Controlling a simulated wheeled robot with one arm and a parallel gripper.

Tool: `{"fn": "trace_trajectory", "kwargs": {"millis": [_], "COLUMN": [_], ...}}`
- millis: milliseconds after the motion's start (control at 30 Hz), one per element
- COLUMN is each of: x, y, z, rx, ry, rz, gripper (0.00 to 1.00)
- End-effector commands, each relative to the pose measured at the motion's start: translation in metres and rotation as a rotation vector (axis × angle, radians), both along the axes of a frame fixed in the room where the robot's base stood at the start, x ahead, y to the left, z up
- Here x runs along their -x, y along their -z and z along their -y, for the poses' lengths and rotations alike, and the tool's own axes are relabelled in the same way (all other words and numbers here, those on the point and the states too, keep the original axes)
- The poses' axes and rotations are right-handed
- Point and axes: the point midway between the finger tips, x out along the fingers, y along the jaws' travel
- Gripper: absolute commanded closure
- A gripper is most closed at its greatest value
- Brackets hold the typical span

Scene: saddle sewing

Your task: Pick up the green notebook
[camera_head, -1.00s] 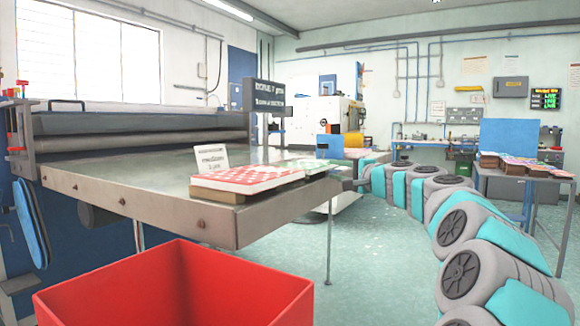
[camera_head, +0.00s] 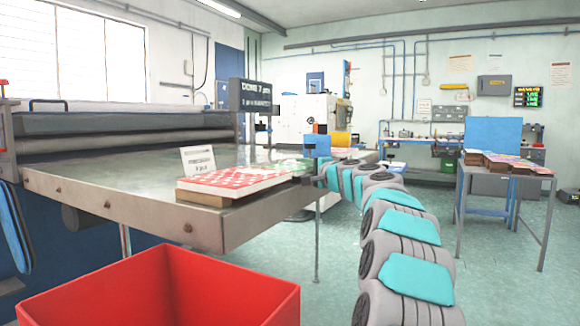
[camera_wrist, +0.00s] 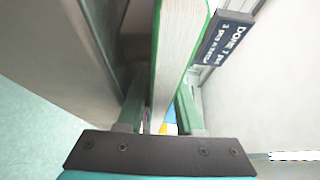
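The green notebook (camera_head: 290,165) lies at the right end of the metal table, behind a red-and-white patterned notebook (camera_head: 232,181). In the wrist view the green notebook (camera_wrist: 180,55) shows edge-on, with pale pages and a green cover edge. My gripper (camera_wrist: 165,105) is open, with its two fingers on either side of the notebook's edge. The notebook runs close to the left finger, and a gap shows beside the right one. In the head view my gripper (camera_head: 312,172) is at the notebook's right end; its fingertips are too small to make out there.
A side table (camera_head: 505,175) at right holds stacked items. The floor between is clear.

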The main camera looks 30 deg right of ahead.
Motion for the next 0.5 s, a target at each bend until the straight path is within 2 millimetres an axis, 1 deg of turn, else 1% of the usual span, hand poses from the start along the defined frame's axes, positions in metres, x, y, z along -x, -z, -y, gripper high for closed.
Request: {"fn": "trace_trajectory", "kwargs": {"millis": [100,200,500], "x": [-0.013,-0.019,-0.021], "y": [0.001,0.002,0.001], "z": [0.002,0.001,0.000], "rx": [0.000,-0.002,-0.003], "ry": [0.002,0.001,0.000], "rz": [-0.003,-0.004,-0.001], "gripper": [0.65,0.65,0.65]}}
